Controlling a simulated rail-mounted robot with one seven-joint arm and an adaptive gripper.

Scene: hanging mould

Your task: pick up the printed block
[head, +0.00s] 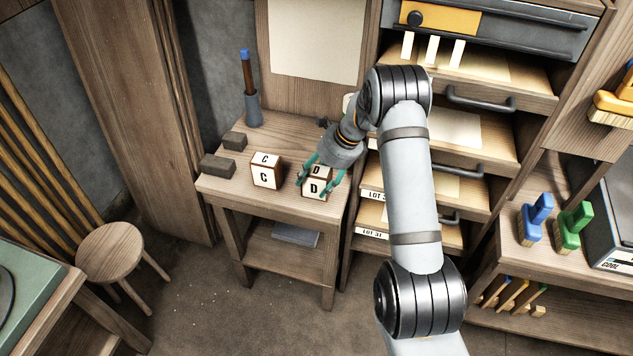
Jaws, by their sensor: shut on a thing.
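Two printed blocks stand on the small wooden table (222,186). The block with the letter C (265,176) stands left of my gripper, apart from it. The block with the letter D (314,189) is between the teal fingers of my gripper (318,184), near the table's front right corner. My gripper comes down from above and is shut on the D block. The fingers and wrist hide part of its top and sides. I cannot tell whether the D block touches the table or is slightly above it.
Two grey blocks (217,167) lie at the table's left. A grey holder (253,110) with a blue-tipped stick stands at the back left. Drawers marked LOT (372,233) adjoin the table's right side. A round stool (109,251) stands left on the floor.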

